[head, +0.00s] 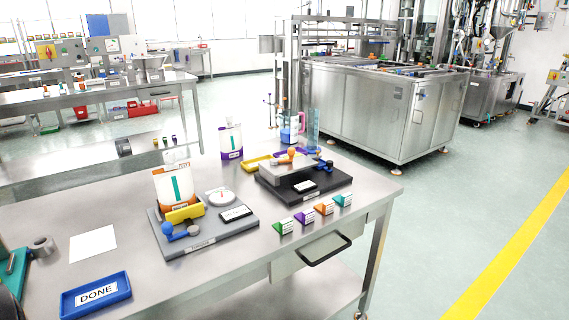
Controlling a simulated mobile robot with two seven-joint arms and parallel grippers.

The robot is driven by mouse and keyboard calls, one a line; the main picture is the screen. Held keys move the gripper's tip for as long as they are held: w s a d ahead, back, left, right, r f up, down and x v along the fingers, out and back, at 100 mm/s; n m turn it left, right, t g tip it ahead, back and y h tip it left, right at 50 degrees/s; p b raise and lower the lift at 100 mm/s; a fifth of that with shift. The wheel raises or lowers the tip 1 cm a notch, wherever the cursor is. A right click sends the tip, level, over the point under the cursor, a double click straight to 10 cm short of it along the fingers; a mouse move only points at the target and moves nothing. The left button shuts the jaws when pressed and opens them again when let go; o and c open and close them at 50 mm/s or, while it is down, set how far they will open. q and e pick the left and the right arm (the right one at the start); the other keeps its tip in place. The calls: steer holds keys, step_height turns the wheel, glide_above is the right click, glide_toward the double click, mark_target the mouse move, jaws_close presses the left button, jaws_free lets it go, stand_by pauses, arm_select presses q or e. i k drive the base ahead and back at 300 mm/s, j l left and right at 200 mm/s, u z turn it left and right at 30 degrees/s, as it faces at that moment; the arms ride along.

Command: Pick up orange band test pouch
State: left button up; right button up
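The orange band test pouch (174,187) is a white pouch with a teal stripe, an orange band low down and a spout on top. It stands upright at a yellow holder (186,213) on a grey fixture plate (215,238), left of the middle of the steel table. The holder hides its lower front. A similar pouch with a purple band (231,141) stands farther back. Neither of my grippers is in view, and nothing is seen touching the pouch.
A blue-knobbed clamp (178,233) and a round dial (220,197) sit on the same plate. A black fixture (325,193) stands right, with several coloured tags (303,217) before it. A blue DONE tray (96,294) lies front left. Bare table (160,285) lies in front.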

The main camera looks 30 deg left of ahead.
mark_target(173, 183)
steer(key=u, duration=2.6)
steer(key=l+u, duration=0.75)
steer(key=u, duration=0.25)
steer(key=k+l+u, duration=0.1)
steer(key=l, duration=0.2)
steer(key=k+l+u, duration=0.15)
steer(key=l, duration=0.15)
steer(key=l+u, duration=0.1)
steer(key=l, duration=0.15)
